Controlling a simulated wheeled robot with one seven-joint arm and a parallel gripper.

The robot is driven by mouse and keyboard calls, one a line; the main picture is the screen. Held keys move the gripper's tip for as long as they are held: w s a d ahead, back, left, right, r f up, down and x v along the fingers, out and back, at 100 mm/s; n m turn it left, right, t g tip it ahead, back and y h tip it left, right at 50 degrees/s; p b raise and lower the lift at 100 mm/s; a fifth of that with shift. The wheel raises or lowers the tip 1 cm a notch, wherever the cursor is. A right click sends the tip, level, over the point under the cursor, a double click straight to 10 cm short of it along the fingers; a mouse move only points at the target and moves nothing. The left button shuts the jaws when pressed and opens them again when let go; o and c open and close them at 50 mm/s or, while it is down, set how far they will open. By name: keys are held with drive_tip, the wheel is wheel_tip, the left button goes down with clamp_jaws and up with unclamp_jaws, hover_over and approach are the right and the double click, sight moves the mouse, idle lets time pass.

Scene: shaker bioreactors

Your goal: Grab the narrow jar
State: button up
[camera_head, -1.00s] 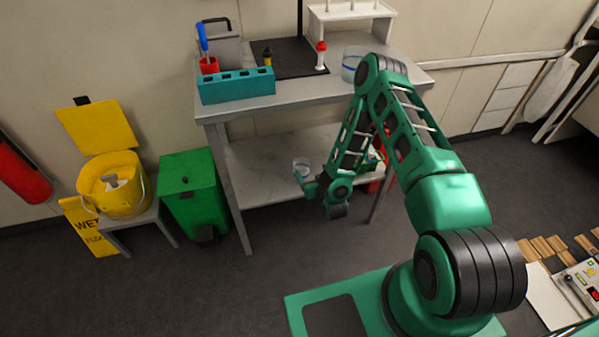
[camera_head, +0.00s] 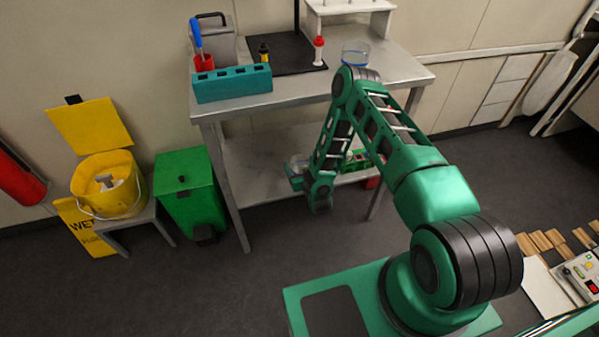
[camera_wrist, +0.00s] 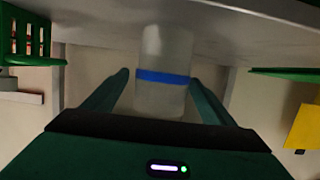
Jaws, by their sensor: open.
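The narrow jar (camera_wrist: 163,100) is clear and frosted with a blue band around it. In the wrist view it stands between the two spread fingers of my gripper (camera_wrist: 159,80), with a gap showing at each side. It rests at the lower shelf (camera_head: 262,180) of the metal table. In the head view the jar (camera_head: 298,160) is mostly hidden behind my gripper (camera_head: 296,177), which is low at the shelf's front. My gripper is open. The wrist view looks upside down, with the shelf surface along its top.
A green basket (camera_wrist: 30,38) is beside the jar on the shelf. The tabletop above (camera_head: 300,92) holds a teal rack (camera_head: 233,84) and a wide glass jar (camera_head: 356,54). A green bin (camera_head: 187,195) and yellow bucket (camera_head: 108,186) stand left. Open floor lies in front.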

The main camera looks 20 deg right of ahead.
sight(298, 161)
drive_tip(key=shift+x, duration=1.8)
drive_tip(key=c, duration=1.2)
drive_tip(key=shift+r, duration=0.15)
